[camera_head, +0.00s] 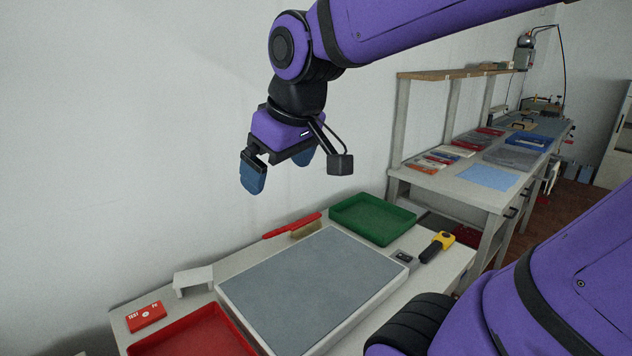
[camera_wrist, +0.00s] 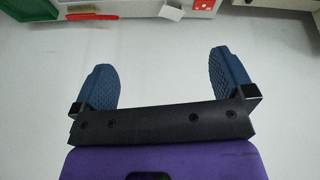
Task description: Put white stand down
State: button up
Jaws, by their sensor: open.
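The white stand (camera_head: 193,280) is a small bent piece standing on the table (camera_head: 262,251) at its back left, between the red box marked TEST and the grey mat. It also shows, partly cut off, at the top edge of the wrist view (camera_wrist: 170,12). My gripper (camera_head: 279,174) is open and empty, high above the back of the table near the wall. It is up and to the right of the stand, well apart from it. In the wrist view, the blue fingers of my gripper (camera_wrist: 163,82) are wide apart with only wall between them.
A grey mat (camera_head: 310,285) fills the table's middle. A red tray (camera_head: 195,335) is at front left, a green tray (camera_head: 372,222) at back right. The TEST box (camera_head: 146,316), a brush (camera_head: 305,229) and a yellow-black tool (camera_head: 437,247) lie around. A workbench (camera_head: 470,190) stands behind right.

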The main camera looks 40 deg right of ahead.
jog(key=s+m, duration=0.2)
jog(key=s, duration=0.5)
jog(key=shift+s+d+f+t, duration=0.2)
jog(key=shift+d+f+t, duration=0.1)
jog(key=shift+d+f, duration=0.15)
